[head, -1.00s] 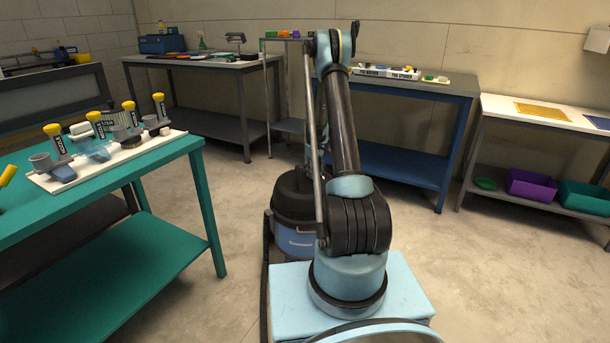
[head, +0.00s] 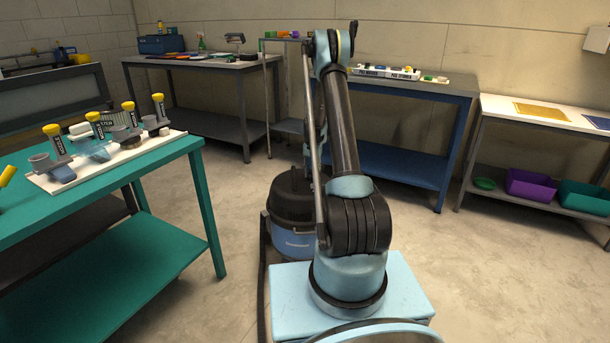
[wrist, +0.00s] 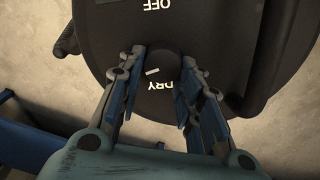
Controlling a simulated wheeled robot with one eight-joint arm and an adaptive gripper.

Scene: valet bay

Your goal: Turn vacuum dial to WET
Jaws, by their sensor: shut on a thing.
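The vacuum (head: 292,205) stands on the floor behind my arm in the head view, with a black lid and a blue body. In the wrist view its black top (wrist: 210,25) shows the words OFF and DRY upside down; WET is not visible. The dark round dial (wrist: 162,66) has a short white mark pointing to the left of the picture, at neither visible word. My gripper (wrist: 163,62) is shut on the dial, one finger on each side. The gripper is hidden behind my arm in the head view.
A teal table (head: 170,158) with a white tray of yellow-capped containers stands at the left. A grey workbench (head: 205,63) and a blue one (head: 440,88) stand along the back. A shelf with coloured bins (head: 530,186) is at the right.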

